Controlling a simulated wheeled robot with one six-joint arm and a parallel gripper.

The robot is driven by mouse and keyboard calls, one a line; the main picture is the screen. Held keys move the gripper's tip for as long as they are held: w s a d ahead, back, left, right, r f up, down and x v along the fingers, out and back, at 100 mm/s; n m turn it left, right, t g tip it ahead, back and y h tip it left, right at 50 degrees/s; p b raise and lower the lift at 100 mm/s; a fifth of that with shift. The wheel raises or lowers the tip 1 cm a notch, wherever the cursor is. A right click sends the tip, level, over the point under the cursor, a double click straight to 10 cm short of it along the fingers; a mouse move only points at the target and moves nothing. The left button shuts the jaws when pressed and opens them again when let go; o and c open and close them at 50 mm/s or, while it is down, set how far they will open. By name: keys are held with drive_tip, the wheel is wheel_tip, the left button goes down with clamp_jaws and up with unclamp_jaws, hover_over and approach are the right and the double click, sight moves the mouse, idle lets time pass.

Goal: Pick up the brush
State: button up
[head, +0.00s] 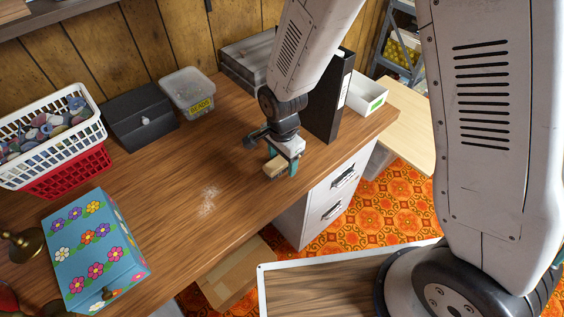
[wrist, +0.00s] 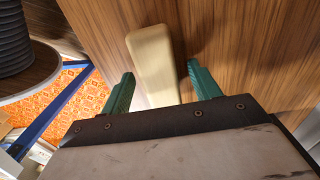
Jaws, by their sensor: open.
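The brush (wrist: 152,58) shows in the wrist view as a pale wooden block lying on the desk. In the head view it is a small tan block (head: 275,168) near the desk's right front edge, partly hidden by my gripper (head: 281,162). In the wrist view my gripper (wrist: 158,85) is open, with one green finger on each side of the brush's near part. Gaps show between the fingers and the brush. The brush's underside is not visible.
The wooden desk (head: 165,200) holds a flowered box (head: 95,250), a white basket (head: 15,125), a dark box (head: 140,117) and a clear tub (head: 188,92). A black binder (head: 330,105) stands close behind my gripper. The desk's middle is mostly clear, with a pale powdery patch.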

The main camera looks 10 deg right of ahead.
drive_tip(key=c, duration=1.2)
drive_tip(key=shift+o, duration=0.2)
drive_tip(key=shift+r, duration=0.1)
